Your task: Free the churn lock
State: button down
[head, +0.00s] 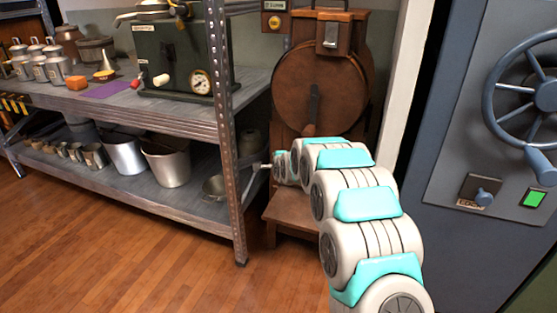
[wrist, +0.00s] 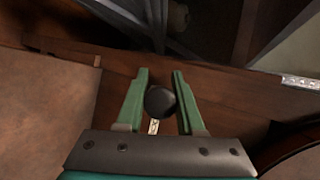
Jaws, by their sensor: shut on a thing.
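The churn (head: 322,92) is a brown drum in a wooden frame, at the upper middle of the head view. A dark handle hangs down its front. My arm reaches to the churn's lower left side, and its far end is small there. In the wrist view my gripper (wrist: 160,76) has its two green fingers on either side of a round black knob (wrist: 160,101), and is shut on it. The knob sits in front of a brown wooden surface. A small pale label (wrist: 153,127) with a dark mark shows just below the knob. The knob's shaft is hidden.
A metal shelf unit (head: 228,130) stands left of the churn, its upright close to my arm's end. It holds pots, cups and a dark machine (head: 185,58) with a gauge. A blue-grey door (head: 455,190) with a wheel stands at the right. The wooden floor at lower left is clear.

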dwell(0.6)
jog(key=c, duration=0.8)
grip_release()
jog(key=shift+w+d, duration=0.1)
jog(key=shift+b+v, duration=0.4)
jog(key=shift+v, duration=3.5)
jog(key=shift+r, duration=0.1)
